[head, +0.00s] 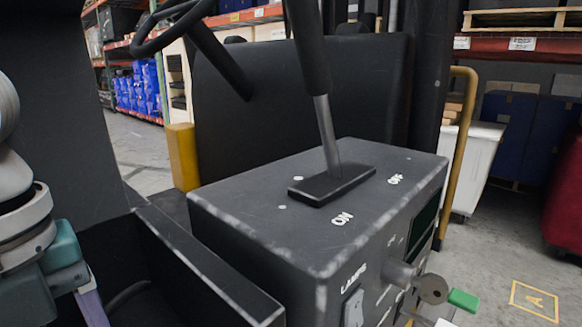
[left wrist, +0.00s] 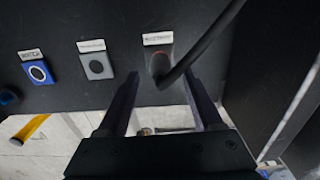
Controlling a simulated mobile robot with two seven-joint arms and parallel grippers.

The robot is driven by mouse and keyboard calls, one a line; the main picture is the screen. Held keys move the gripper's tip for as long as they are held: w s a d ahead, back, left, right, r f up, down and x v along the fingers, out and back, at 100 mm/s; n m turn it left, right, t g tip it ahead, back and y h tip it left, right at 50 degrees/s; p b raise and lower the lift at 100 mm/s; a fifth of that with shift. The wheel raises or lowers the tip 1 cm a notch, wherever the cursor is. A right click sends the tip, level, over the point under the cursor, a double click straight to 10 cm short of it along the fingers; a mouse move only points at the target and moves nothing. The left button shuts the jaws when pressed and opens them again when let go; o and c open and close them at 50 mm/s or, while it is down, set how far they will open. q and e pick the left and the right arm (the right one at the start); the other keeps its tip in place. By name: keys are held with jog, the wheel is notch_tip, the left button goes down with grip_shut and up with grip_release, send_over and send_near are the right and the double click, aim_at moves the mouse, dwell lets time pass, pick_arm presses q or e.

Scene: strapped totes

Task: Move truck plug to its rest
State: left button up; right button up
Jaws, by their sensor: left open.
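In the left wrist view, a dark panel (left wrist: 200,15) carries a row of labelled sockets. A blue-framed socket (left wrist: 38,72) is at the left and a grey socket (left wrist: 96,66) is in the middle. The truck plug (left wrist: 159,65) appears to sit at the rightmost position under a white label, with its thick black cable (left wrist: 205,45) running up and right. The labels are too small to read surely. My left gripper (left wrist: 162,80) is open, its two fingers pointing toward the plug from either side; contact cannot be told. My right gripper is not in view.
In the head view, a dark console (head: 250,215) with a lever (head: 326,135) and a key (head: 433,288) fills the middle. A yellow post (head: 182,157) and a yellow rail (head: 458,150) stand beside it. A white bin (head: 483,165) is at the right. Open floor lies at the lower right.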

pick_arm(q)
notch_tip(320, 180, down, 5)
jog(key=b, duration=0.3)
jog(key=shift+r, duration=0.2)
dwell(0.7)
grip_shut()
dwell(0.4)
jog(key=shift+r, duration=0.25)
dwell(0.8)
jog(key=shift+r+p, duration=2.55)
jog(key=shift+r, duration=0.3)
